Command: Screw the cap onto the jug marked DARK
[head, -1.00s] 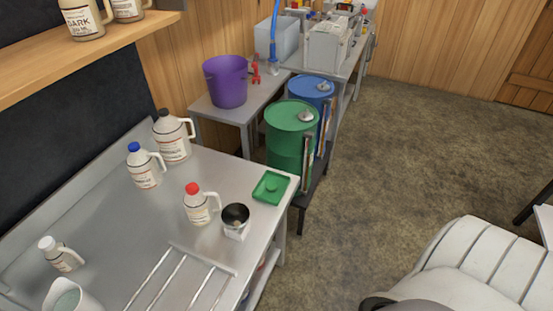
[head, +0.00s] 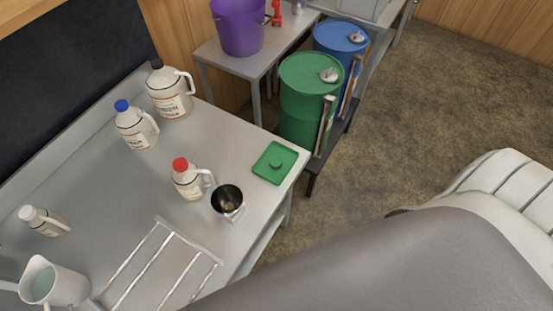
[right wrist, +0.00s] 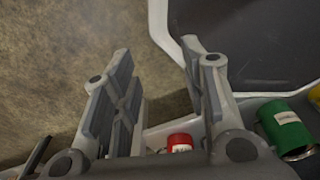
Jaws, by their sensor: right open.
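No jug whose label I can read as DARK is in view now. On the metal table stand a black-capped jug (head: 172,98), a blue-capped jug (head: 138,130), a red-capped jug (head: 188,183) and a small white-capped jug (head: 47,223); their labels are too small to read. A small green round piece (head: 276,165) sits on a green tray (head: 262,171) at the table's right corner; I cannot tell whether it is a loose cap. My right gripper (right wrist: 160,85) is open and empty, over the floor in the right wrist view. My left gripper is not in view.
A metal cup (head: 228,200) stands near the red-capped jug. A metal rack (head: 165,262) and a white pitcher (head: 55,282) are at the front. Green (head: 310,100) and blue (head: 343,45) drums stand beyond. A red container (right wrist: 179,142) and green can (right wrist: 287,128) show below my right gripper.

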